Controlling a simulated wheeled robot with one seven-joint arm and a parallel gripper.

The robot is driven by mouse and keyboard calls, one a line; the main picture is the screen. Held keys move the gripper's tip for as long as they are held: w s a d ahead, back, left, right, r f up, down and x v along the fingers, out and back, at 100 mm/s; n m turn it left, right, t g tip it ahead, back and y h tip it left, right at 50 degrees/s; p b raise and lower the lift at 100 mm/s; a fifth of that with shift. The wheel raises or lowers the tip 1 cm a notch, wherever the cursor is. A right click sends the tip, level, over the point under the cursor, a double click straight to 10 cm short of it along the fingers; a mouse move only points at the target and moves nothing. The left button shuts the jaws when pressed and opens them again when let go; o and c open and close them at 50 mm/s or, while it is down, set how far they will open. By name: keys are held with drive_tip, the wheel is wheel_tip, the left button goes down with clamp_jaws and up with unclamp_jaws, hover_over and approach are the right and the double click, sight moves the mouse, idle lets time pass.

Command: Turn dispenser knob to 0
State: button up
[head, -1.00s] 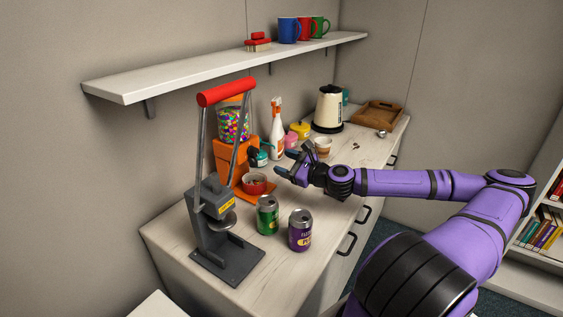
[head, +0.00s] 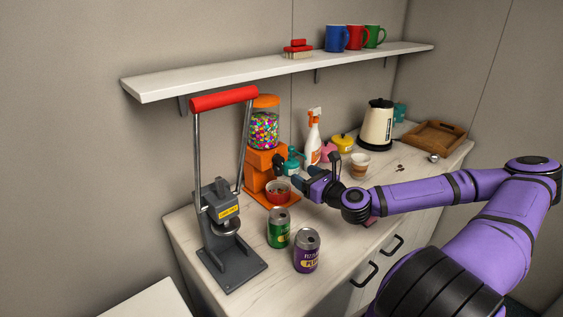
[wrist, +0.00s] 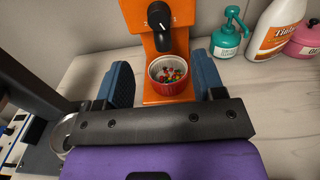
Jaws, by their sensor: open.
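The orange candy dispenser (head: 264,160) stands on the counter behind the can crusher, its clear globe full of colored candies. In the wrist view its black knob (wrist: 160,18) sits on the orange front (wrist: 181,40), with a pale mark on it; I cannot read its setting. In the head view the knob is hidden or too small to tell. A red bowl (wrist: 167,74) with some candies stands on the dispenser's base, below the knob. My gripper (wrist: 163,82) is open, its blue fingers on either side of the bowl in the wrist view, apart from the knob.
A grey can crusher (head: 222,225) with a red handle stands at the front left. A green can (head: 278,228) and a purple can (head: 307,251) stand near it. A teal pump bottle (wrist: 229,35) and a spray bottle (wrist: 277,28) stand right of the dispenser. A shelf (head: 200,77) runs above.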

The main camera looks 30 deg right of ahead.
sight(282, 162)
drive_tip(key=x, duration=1)
drive_tip(key=shift+w+a, duration=0.1)
drive_tip(key=shift+w, duration=0.3)
drive_tip(key=c, duration=0.9)
